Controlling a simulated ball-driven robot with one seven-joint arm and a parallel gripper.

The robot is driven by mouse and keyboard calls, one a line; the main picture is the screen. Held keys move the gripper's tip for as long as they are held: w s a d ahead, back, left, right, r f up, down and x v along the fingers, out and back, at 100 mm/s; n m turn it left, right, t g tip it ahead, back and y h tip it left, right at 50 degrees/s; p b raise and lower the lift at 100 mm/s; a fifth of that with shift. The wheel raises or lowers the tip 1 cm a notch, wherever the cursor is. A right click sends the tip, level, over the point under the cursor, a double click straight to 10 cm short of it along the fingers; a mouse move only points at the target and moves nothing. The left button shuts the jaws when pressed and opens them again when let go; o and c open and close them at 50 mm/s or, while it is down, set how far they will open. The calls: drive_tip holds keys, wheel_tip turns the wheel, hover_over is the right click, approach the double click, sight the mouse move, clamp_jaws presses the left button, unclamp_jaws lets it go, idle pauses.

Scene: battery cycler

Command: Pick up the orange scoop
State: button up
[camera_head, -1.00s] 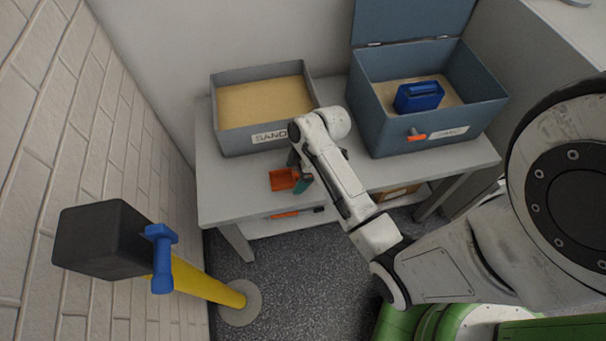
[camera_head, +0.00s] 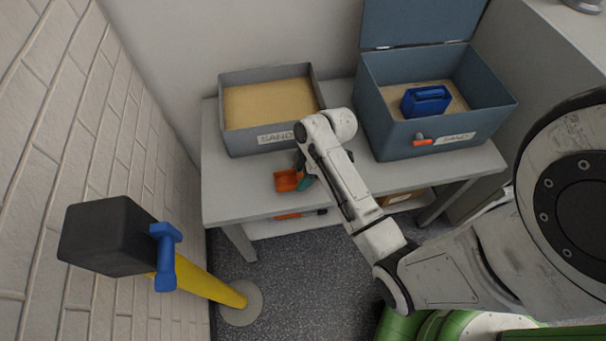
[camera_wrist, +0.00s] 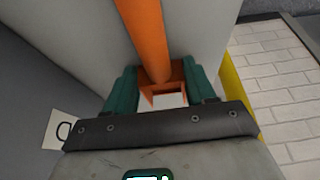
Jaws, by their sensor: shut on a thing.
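The orange scoop (camera_head: 288,181) shows in the head view at the front of the grey table, before the left sand box. My gripper (camera_head: 305,180) points down beside the scoop's bowl, and its teal fingers are partly hidden by my arm. In the wrist view, my gripper (camera_wrist: 162,88) is shut on the orange scoop (camera_wrist: 153,45), which lies between the two teal fingers, a long orange part running up out of the picture. I cannot tell whether the scoop touches the table.
An open grey sand box (camera_head: 240,138) stands behind the scoop on the table (camera_head: 225,190). A blue lidded box (camera_head: 385,138), open, holds sand and a blue container (camera_head: 425,100). A yellow post (camera_head: 205,287) with a black head stands at the left, by the brick wall.

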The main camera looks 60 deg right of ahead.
drive_tip(key=shift+r, duration=0.45)
drive_tip(key=s+a+r+p, duration=0.1)
drive_tip(key=s+a+r, duration=0.4)
drive_tip(key=s+r, duration=0.6)
drive_tip(key=shift+s+a+r+p, duration=0.15)
drive_tip(key=shift+s+r+p, duration=0.25)
drive_tip(key=shift+s, duration=0.55)
drive_tip(key=o, duration=0.5)
drive_tip(key=c, duration=0.7)
drive_tip(key=shift+c, duration=0.2)
